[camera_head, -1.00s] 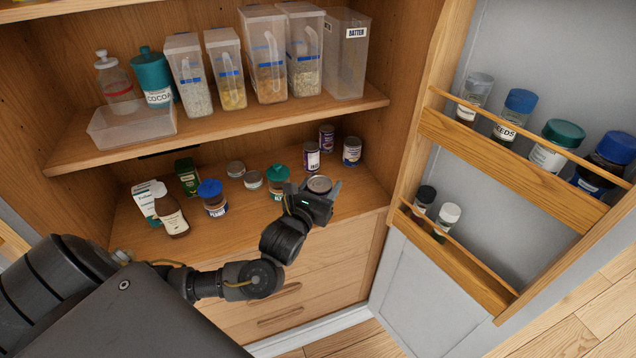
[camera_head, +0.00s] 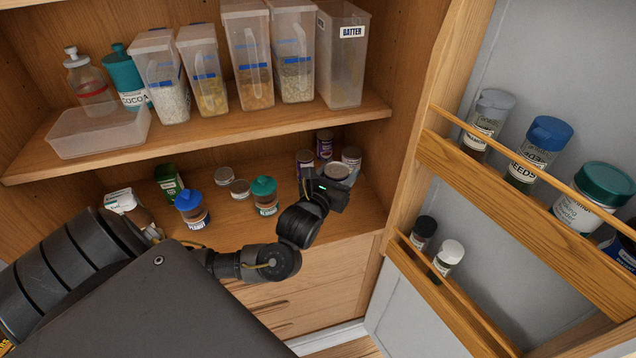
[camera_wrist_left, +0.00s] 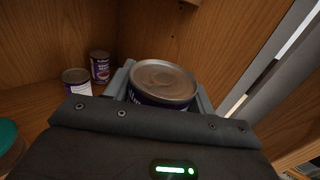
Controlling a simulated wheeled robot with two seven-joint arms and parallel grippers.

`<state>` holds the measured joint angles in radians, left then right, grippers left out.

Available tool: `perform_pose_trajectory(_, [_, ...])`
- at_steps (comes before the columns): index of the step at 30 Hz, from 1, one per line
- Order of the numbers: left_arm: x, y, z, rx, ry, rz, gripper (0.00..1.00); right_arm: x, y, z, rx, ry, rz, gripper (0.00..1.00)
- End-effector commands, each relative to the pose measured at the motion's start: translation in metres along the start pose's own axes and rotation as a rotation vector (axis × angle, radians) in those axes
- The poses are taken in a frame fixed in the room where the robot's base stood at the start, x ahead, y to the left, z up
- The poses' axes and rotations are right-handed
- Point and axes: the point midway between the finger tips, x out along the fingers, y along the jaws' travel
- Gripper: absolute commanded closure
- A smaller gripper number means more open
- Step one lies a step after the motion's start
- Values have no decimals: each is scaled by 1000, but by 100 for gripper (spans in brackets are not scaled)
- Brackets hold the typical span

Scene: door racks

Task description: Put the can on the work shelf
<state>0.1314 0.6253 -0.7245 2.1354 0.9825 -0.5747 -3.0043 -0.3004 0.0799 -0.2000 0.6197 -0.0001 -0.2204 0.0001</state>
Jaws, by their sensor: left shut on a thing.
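My left gripper (camera_head: 335,183) is shut on a can (camera_head: 337,171) with a grey metal lid and a dark label. In the left wrist view the can (camera_wrist_left: 163,84) sits upright between the two fingers (camera_wrist_left: 160,92). In the head view the gripper is at the right end of the work shelf (camera_head: 235,225), and the can's lower part is hidden by it. I cannot tell whether the can touches the shelf. Several other cans stand behind it, one purple-labelled (camera_head: 325,145) and one at its left (camera_head: 305,160). My right gripper is not in view.
The work shelf also holds a blue-lidded jar (camera_head: 192,210), a teal-lidded jar (camera_head: 264,196), two low tins and a green box (camera_head: 169,181). The upper shelf (camera_head: 230,125) overhangs with clear containers. The open door with racks (camera_head: 520,210) is at the right.

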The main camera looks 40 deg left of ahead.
Motion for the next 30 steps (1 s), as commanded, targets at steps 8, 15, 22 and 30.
perform_pose_trajectory(8, [15,18,-21,-8,-5,-2,77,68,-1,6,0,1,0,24])
perform_pose_trajectory(15, [27,39,-19,13,-1,4,77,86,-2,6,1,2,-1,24])
perform_pose_trajectory(22, [55,74,-45,9,4,2,77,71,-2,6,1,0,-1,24])
perform_pose_trajectory(30, [74,98,-84,4,-1,0,77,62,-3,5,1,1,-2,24])
